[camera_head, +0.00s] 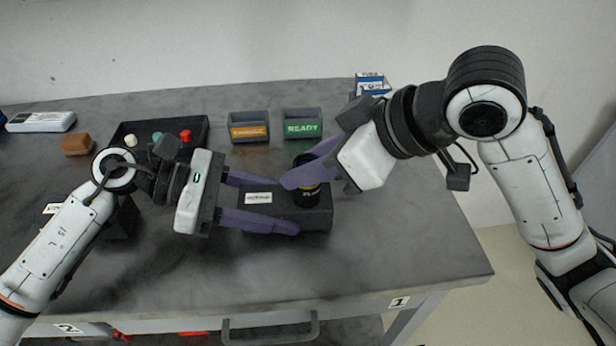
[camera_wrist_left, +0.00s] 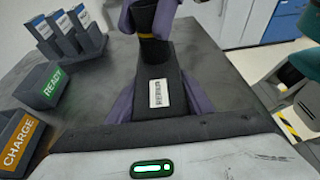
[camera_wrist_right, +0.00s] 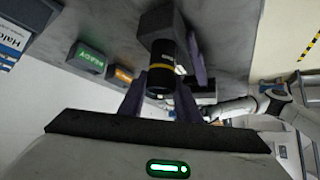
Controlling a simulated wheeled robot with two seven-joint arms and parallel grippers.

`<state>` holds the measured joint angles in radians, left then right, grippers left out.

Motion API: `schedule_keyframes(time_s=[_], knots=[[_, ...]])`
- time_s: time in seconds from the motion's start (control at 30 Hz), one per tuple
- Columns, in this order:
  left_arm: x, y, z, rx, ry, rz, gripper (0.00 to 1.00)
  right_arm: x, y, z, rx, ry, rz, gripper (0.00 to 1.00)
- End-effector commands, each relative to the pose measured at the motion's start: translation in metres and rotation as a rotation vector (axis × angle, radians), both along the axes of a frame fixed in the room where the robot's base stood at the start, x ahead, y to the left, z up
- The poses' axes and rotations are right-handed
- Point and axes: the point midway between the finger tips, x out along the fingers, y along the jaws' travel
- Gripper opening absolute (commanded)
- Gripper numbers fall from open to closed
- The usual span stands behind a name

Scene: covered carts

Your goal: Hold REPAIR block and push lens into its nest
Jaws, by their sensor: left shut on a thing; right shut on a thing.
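The REPAIR block (camera_head: 320,217) is a dark, low block with a white label, lying on the grey cart top. Its label also shows in the left wrist view (camera_wrist_left: 158,93). My left gripper (camera_head: 286,207) is shut on the block, with a purple finger along each long side. The lens (camera_head: 307,193) is a black cylinder with a yellow ring, upright at the block's right end. It also shows in the right wrist view (camera_wrist_right: 162,77). My right gripper (camera_head: 305,178) is shut on the lens from above right. The nest is hidden under the lens, so I cannot tell how deep it sits.
An orange CHARGE bin (camera_head: 249,127) and a green READY bin (camera_head: 302,123) stand behind the block. A dark tray (camera_head: 196,131) with colored knobs and a brown block (camera_head: 77,144) are at the left. A rack of boxes (camera_head: 371,84) stands at the back. The right front is clear.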

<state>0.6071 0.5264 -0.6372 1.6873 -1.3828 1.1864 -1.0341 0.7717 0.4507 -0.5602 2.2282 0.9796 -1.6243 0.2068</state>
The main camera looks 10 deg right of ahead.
Motion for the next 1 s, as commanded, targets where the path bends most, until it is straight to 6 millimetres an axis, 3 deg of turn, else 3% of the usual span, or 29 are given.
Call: schedule_keyframes(time_s=[0.17,0.57,0.6,0.7,1.0], knots=[[0.0,0.0,0.0,-0.001,0.0,0.0,0.24,0.0,-0.001,-0.025,0.0,0.003,-0.001,0.04],[0.0,0.0,0.0,-0.001,-0.001,0.0,0.24,0.0,0.0,-0.03,-0.001,0.002,-0.001,0.04],[0.0,0.0,0.0,-0.001,-0.001,0.0,0.24,0.0,0.0,-0.03,-0.002,0.002,-0.001,0.35],[0.0,0.0,0.0,-0.001,-0.001,0.0,0.24,0.0,0.0,-0.03,-0.001,0.002,-0.001,0.49],[0.0,0.0,0.001,-0.001,-0.001,0.0,0.24,0.0,0.0,-0.028,0.0,0.0,0.0,0.49]])
